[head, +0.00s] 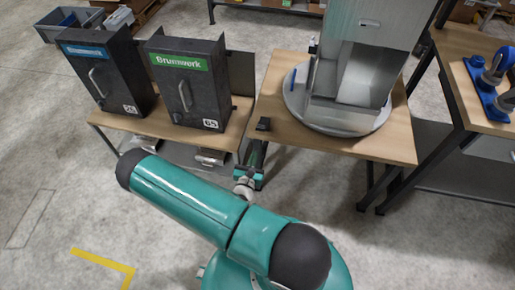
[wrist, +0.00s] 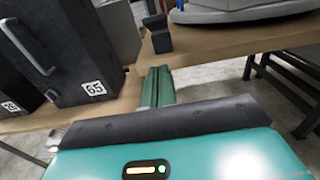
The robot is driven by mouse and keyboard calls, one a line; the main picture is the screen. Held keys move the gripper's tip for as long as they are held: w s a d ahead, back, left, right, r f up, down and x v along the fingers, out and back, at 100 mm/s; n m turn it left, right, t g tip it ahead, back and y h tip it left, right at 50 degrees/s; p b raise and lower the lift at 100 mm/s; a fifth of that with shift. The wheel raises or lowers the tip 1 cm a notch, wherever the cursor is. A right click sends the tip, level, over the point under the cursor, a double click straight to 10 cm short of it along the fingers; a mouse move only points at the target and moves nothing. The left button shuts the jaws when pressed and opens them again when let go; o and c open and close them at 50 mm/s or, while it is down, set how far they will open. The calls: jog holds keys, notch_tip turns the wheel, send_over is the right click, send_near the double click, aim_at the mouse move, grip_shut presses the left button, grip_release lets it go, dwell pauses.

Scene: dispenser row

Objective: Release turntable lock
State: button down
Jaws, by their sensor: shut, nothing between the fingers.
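The grey turntable (head: 292,103) is a round disc on the wooden table and carries a tall grey metal dispenser (head: 350,70). A small black block (head: 263,124), which looks like the lock, sits at the table's front left corner beside the disc. It stands upright in the wrist view (wrist: 157,36), with the disc's edge (wrist: 240,13) behind it to the right. A small blue piece (head: 293,78) shows at the disc's left side. My gripper (head: 258,150) is shut and empty, just in front of the block. In the wrist view its green fingers (wrist: 157,72) point at the block, apparently apart from it.
Two dark Brunnwerk dispensers, one with a blue label (head: 105,75) and one with a green label (head: 190,85), stand on a lower bench to the left. A right-hand table (head: 475,45) holds blue fittings. Open floor lies in front.

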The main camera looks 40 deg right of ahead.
jog(key=v, duration=0.3)
jog(key=shift+r, duration=0.2)
dwell(0.3)
jog(key=s+a+r+m+g+y, duration=0.1)
jog(key=a+r+m+g, duration=0.1)
jog(key=r+m+g, duration=0.65)
jog(key=s+a+r+m+g, duration=0.15)
jog(key=r+m+g, duration=0.35)
jog(key=r+m, duration=0.6)
jog(key=s+a+r+m+t+y, duration=0.3)
jog(key=a+r+y, duration=0.3)
jog(key=r, duration=0.6)
jog(key=s+a+r+m+t+y, duration=0.3)
jog(key=s+a+r+t+y, duration=0.2)
jog(key=r, duration=0.8)
jog(key=a+y, duration=0.2)
jog(key=a, duration=0.2)
jog(key=shift+a+r, duration=0.2)
jog(key=shift+a, duration=0.15)
jog(key=shift+d, duration=0.15)
